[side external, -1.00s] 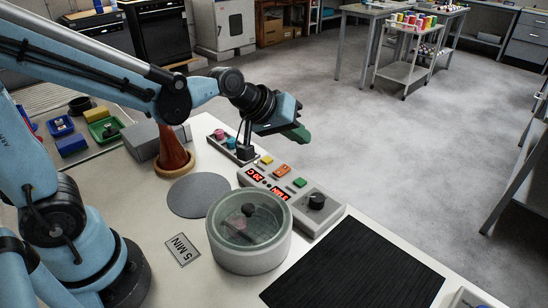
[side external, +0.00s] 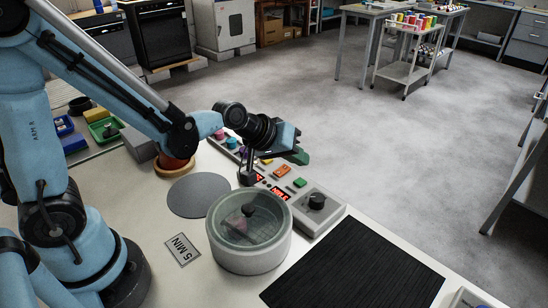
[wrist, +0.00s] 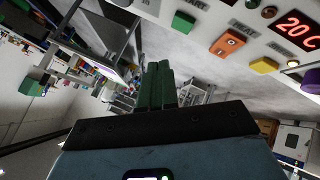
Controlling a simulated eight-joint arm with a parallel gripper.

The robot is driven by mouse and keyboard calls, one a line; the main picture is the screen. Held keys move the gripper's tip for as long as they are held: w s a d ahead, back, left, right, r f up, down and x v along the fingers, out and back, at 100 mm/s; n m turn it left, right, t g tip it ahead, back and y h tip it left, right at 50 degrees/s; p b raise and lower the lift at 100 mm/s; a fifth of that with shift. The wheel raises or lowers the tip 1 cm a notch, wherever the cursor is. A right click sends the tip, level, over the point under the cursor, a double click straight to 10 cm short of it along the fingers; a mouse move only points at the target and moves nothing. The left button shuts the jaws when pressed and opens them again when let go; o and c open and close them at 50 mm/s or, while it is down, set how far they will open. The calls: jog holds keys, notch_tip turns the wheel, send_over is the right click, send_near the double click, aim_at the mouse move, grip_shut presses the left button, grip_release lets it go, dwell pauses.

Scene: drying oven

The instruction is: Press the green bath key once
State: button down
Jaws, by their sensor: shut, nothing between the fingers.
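The green key (side external: 299,183) sits on the grey control box (side external: 322,196), beside the orange key and near the black knob. In the wrist view the green key (wrist: 183,22) is at the top, above and right of my fingertips. My gripper (side external: 301,157) is shut and empty, its green fingers held over the far side of the box, apart from the green key. The fingers also show shut together in the wrist view (wrist: 160,75). The round bath with a clear lid (side external: 249,262) stands in front of the box.
An orange key (side external: 282,170) and a black knob (side external: 316,201) flank the green key. Red lit displays show on the box.

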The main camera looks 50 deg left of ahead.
aim_at(296, 182)
jog(key=shift+f, duration=1.5)
jog(key=shift+f, duration=0.25)
dwell(0.8)
jog(key=shift+f, duration=0.2)
jog(key=shift+f, duration=0.45)
dwell(1.0)
jog(key=shift+r, duration=0.85)
jog(key=shift+r, duration=2.5)
